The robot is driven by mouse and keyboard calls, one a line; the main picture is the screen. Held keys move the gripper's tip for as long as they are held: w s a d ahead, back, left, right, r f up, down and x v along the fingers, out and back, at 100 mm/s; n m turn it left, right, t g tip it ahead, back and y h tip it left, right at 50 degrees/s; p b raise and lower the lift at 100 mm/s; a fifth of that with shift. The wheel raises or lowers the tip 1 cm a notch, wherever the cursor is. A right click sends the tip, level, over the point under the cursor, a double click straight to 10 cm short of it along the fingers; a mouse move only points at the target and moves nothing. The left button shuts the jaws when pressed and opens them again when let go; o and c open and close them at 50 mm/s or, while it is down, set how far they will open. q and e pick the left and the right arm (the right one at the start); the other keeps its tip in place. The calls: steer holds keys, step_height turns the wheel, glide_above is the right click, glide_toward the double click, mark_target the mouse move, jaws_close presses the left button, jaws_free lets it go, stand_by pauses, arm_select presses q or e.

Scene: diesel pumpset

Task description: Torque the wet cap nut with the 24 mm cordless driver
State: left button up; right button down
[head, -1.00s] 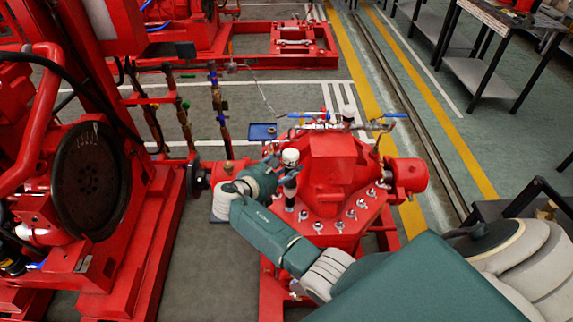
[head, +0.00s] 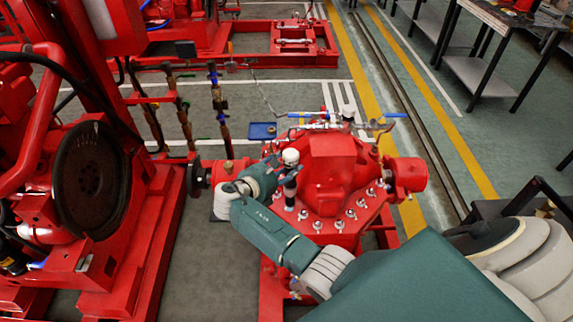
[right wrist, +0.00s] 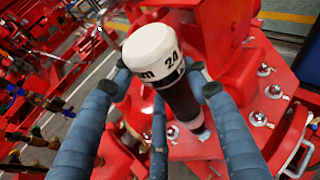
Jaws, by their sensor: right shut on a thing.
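The 24 mm cordless driver (head: 291,157) has a white top and a dark body and stands upright over the red pump flange. In the right wrist view the driver (right wrist: 155,52) shows "24" on its white head, with the dark shaft running down toward the flange. My right gripper (head: 284,178) is shut on the driver, its blue-grey fingers around the body. Several silver cap nuts on studs (head: 317,226) ring the flange (right wrist: 235,150). The driver's lower end is close to the flange; I cannot tell whether it sits on a nut, or which nut is wet. My left gripper is out of view.
The red pump casing (head: 330,165) rises right beside the driver. Blue-handled valves (head: 310,114) and a blue tray (head: 262,130) lie behind. A large dark flywheel (head: 92,180) and red frame stand left. Open floor lies right, with dark benches (head: 480,70) beyond.

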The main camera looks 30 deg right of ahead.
mark_target(289, 149)
steer(key=shift+w+f, duration=0.1)
steer(key=shift+f, duration=0.1)
stand_by(0.8)
steer(key=shift+s+f, duration=0.25)
steer(key=shift+f, duration=0.05)
stand_by(0.7)
steer(key=shift+w+d+r+p, duration=0.1)
steer(key=shift+w+r+p, duration=0.05)
steer(key=shift+r+p, duration=1.6)
steer(key=shift+r, duration=0.15)
step_height(289, 149, up, 4)
steer(key=p, duration=0.4)
steer(key=shift+f, duration=0.15)
steer(key=shift+w+f, duration=0.1)
